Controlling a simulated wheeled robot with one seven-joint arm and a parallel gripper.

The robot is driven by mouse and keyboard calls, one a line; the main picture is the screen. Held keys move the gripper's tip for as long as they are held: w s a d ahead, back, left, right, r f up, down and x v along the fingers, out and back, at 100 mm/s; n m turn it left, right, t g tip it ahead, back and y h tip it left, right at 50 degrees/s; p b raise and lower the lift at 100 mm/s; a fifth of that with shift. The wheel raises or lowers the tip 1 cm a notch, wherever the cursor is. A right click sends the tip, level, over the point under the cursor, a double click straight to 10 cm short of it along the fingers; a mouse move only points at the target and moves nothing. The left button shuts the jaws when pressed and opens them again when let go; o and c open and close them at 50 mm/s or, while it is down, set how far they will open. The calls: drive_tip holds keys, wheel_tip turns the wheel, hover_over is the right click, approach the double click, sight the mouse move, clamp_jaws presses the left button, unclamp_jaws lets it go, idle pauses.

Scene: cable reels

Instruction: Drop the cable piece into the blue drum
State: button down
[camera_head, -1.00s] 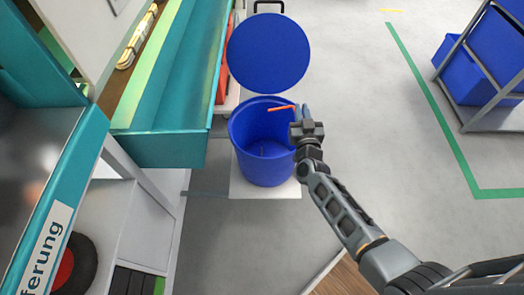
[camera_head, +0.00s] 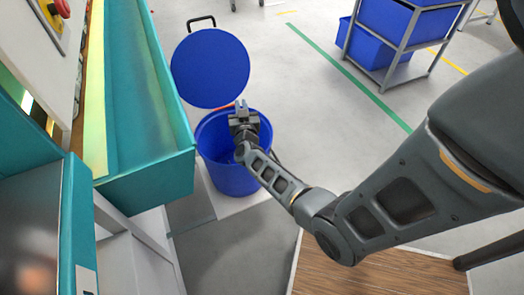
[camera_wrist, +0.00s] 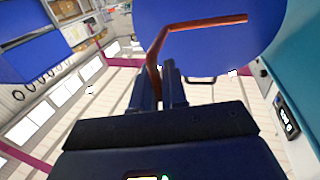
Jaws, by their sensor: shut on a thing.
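The blue drum (camera_head: 226,182) stands open on a light base, with its round blue lid (camera_head: 210,68) raised behind it. My gripper (camera_head: 241,108) is over the drum's opening near the far rim. It is shut on the orange-red cable piece (camera_wrist: 205,26), which is bent and sticks out past the fingers. In the head view only a short bit of the cable piece (camera_head: 223,107) shows, in front of the lid's lower edge. In the wrist view the lid (camera_wrist: 222,45) is behind the cable piece. My gripper and arm hide part of the drum's opening.
A teal trough (camera_head: 150,185) runs close along the left of the drum. A metal rack with blue bins (camera_head: 394,20) stands at the back right, beyond a green floor line (camera_head: 345,70). The grey floor right of the drum is clear.

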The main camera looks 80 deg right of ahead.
drive_tip(key=shift+f+b, duration=2.15)
drive_tip(key=shift+f, duration=0.15)
drive_tip(key=shift+r, duration=0.1)
drive_tip(key=c, duration=1.1)
unclamp_jaws()
drive_tip(key=s+d+r+p, duration=0.4)
drive_tip(key=s+d+r, duration=0.1)
drive_tip(key=s+r, duration=0.5)
drive_tip(key=shift+s+d+r, duration=0.2)
drive_tip(key=shift+s+r, duration=0.1)
drive_tip(key=shift+r, duration=0.15)
drive_tip(key=shift+a, duration=0.1)
